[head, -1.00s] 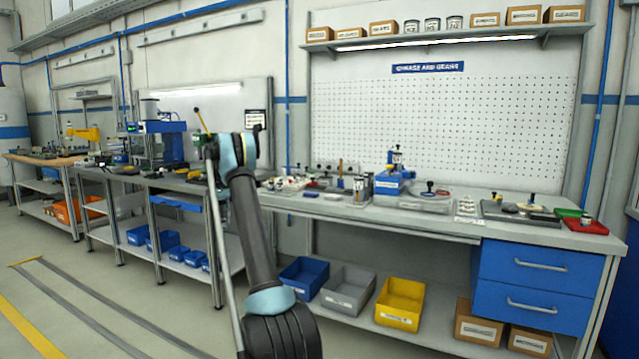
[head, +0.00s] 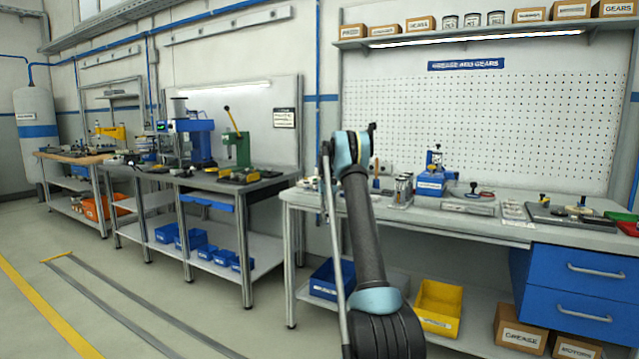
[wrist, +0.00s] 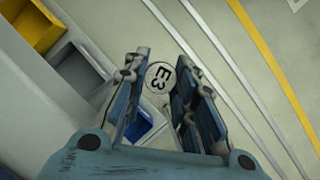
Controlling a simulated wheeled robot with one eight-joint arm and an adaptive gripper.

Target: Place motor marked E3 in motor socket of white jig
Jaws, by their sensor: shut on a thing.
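I cannot make out the white jig in either current view.
The grease and gears bench (head: 470,222) stands at right, with a blue press (head: 432,180) and small trays on it. A bench with a green press (head: 236,148) stands left of it. A yellow bin (head: 438,308) sits on the lower shelf. The floor at left (head: 120,300) is open.

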